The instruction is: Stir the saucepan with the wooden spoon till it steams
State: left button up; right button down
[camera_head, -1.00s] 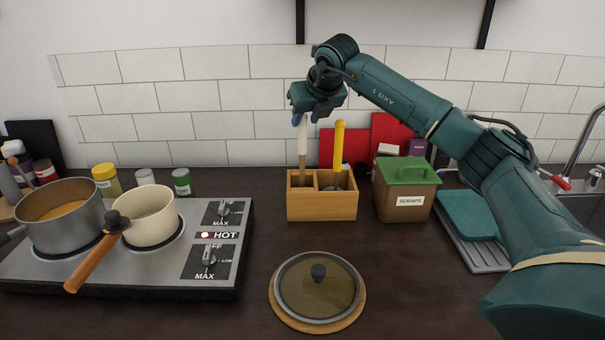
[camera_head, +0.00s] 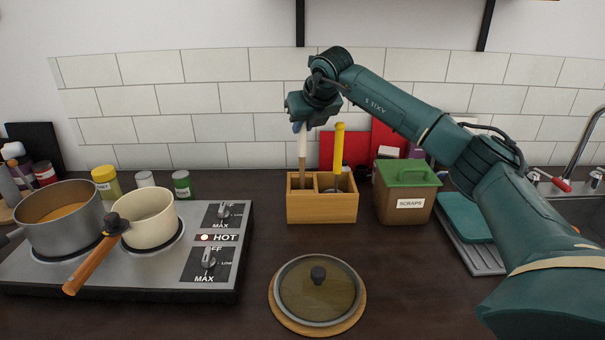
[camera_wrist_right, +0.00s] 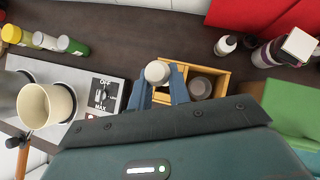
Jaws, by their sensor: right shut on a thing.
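The wooden spoon, with a white handle (camera_head: 303,145) and tan shaft, stands upright in the left compartment of a wooden holder (camera_head: 322,209). Its lower end is hidden. My right gripper (camera_head: 300,127) is shut on the top of the white handle; the round handle end (camera_wrist_right: 158,72) shows between the fingers (camera_wrist_right: 160,88) in the wrist view. A grey saucepan (camera_head: 50,232) with orange contents stands on the hotplate's left burner. A cream saucepan (camera_head: 150,220) with a wooden handle stands on the right burner. I see no steam. My left gripper is out of view.
The hotplate (camera_head: 215,240) shows a lit HOT light. A yellow-handled utensil (camera_head: 339,148) stands in the holder's right compartment. A scraps bin (camera_head: 408,195) is to the right. A glass lid (camera_head: 318,295) lies in front on a round board. Jars (camera_head: 107,182) stand behind the hotplate.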

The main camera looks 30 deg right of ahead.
pick_arm(q)
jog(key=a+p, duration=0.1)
jog(key=p, duration=0.2)
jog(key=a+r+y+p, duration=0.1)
jog(key=p, duration=0.2)
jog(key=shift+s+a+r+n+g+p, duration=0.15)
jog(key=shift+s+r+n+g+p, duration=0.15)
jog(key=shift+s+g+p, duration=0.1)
pick_arm(e)
notch_tip(320, 180, up, 9)
dwell(1.8)
